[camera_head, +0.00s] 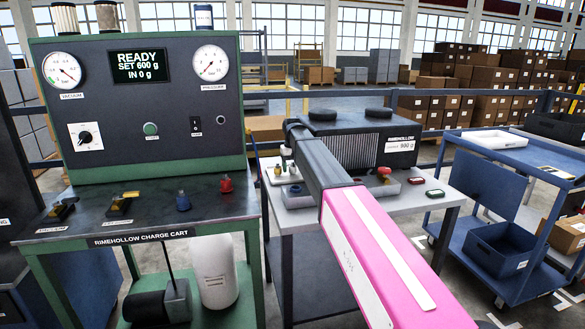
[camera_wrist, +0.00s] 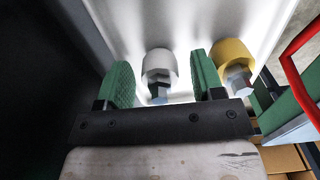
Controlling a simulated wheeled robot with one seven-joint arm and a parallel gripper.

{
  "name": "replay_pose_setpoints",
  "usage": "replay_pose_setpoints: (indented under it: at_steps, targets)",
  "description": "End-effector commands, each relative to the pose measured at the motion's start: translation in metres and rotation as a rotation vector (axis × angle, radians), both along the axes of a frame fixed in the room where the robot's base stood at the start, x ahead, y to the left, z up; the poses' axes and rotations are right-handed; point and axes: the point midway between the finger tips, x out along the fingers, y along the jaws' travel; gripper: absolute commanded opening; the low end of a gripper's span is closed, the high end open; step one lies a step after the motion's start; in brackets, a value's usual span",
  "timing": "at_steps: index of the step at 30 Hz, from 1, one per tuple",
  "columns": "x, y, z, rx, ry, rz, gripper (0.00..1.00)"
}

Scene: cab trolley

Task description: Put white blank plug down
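The white blank plug (camera_wrist: 158,70) has a round white head and a grey metal end. In the wrist view it sits between the two green finger pads of my gripper (camera_wrist: 163,84). The pads are apart, with a narrow gap on each side of the plug, so my gripper is open and does not grip it. A pale tray surface (camera_wrist: 195,22) lies behind the plug; whether the plug touches it is unclear. In the head view my arm hides most of the gripper and plug, near a small white tray (camera_head: 272,178) on the grey trolley.
A yellow plug (camera_wrist: 234,58) is close beside the right finger. A red-edged part (camera_wrist: 300,45) is at the right of the wrist view. The grey unit (camera_head: 345,145) stands behind the tray. The green charge cart (camera_head: 150,215) is left; a blue trolley (camera_head: 520,150) is right.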

Motion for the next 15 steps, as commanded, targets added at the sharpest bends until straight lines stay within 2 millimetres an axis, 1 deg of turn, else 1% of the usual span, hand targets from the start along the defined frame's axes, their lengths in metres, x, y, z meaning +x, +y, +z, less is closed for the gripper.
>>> replay_pose_setpoints:
  at_steps: [5, 8, 11, 15]
  targets:
    - [0.000, 0.000, 0.003, 0.000, 0.000, 0.000, 0.62]
    - [0.001, 0.000, 0.013, 0.001, -0.002, 0.000, 0.62]
    - [0.001, 0.000, 0.030, 0.001, -0.002, 0.000, 0.62]
    - [0.001, 0.000, 0.059, 0.001, -0.002, 0.000, 0.62]
